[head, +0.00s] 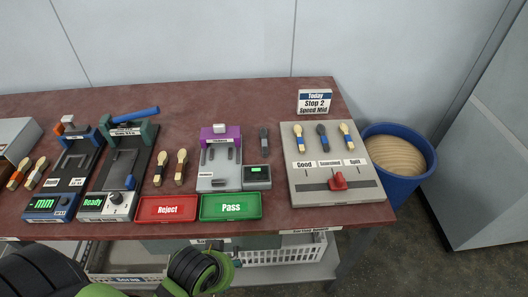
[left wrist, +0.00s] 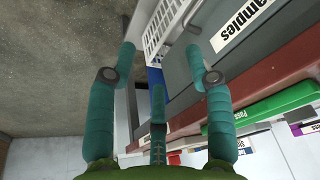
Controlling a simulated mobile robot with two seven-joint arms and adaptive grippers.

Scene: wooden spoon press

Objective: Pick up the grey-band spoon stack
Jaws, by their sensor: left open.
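Banded spoon stacks lie on the reddish table in the head view. Which stack is the grey-band one is hard to tell at this size. Two more stacks (head: 18,173) (head: 38,172) lie at the far left; one has an orange-red band. My left gripper (left wrist: 160,50) is open and empty in the left wrist view, below the table's front edge, away from the spoons. Part of my left arm shows at the bottom of the head view. My right gripper is not seen.
A red Reject tray (head: 167,208) and green Pass tray (head: 231,207) line the front edge. The purple-topped device (head: 220,137), a blue-handled press (head: 126,160) and a sample board (head: 310,190) stand nearby. A white basket (head: 285,251) is below; a blue bin (head: 398,160) stands right.

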